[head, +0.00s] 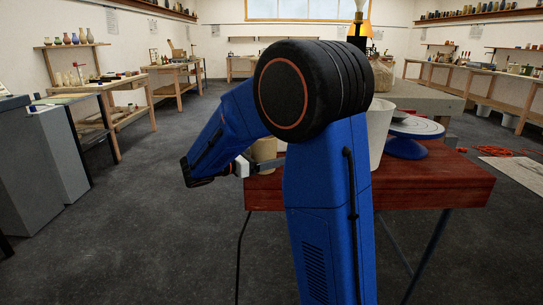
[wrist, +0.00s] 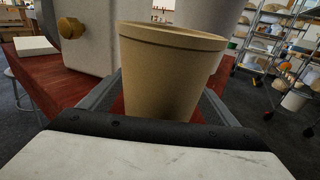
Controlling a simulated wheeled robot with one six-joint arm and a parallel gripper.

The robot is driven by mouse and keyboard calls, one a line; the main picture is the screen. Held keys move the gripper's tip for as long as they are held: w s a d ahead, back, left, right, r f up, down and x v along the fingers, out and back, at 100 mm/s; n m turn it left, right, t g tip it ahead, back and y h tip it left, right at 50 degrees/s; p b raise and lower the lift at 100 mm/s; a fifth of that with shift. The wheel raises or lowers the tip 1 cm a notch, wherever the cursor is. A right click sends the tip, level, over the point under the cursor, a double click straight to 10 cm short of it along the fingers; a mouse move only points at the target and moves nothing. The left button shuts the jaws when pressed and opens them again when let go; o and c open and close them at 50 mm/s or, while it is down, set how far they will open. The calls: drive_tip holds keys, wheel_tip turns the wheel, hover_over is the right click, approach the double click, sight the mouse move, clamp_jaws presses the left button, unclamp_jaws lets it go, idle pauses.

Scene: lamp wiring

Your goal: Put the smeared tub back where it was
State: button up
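A tan tub (wrist: 170,75) stands upright between the fingers of my gripper (wrist: 160,100) in the wrist view. The fingers lie close along both its sides and appear to touch it; the tub hides the fingertips. In the head view the tub (head: 264,149) shows just left of my arm, over the left end of the red wooden table (head: 440,185), with my gripper (head: 268,163) at it. My arm hides part of both. I cannot tell whether the tub's base rests on the table. No smear is clear on the side I see.
A large white bucket (head: 379,135) and a blue wheel with a pale top (head: 415,130) stand on the table right of my arm. Open floor (head: 150,230) lies left.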

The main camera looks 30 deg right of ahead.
drive_tip(key=shift+r, duration=0.1)
drive_tip(key=shift+a+r, duration=0.1)
drive_tip(key=shift+a, duration=0.15)
drive_tip(key=a, duration=1.1)
drive_tip(key=shift+w+a+r, duration=0.15)
drive_tip(key=shift+a+r, duration=0.1)
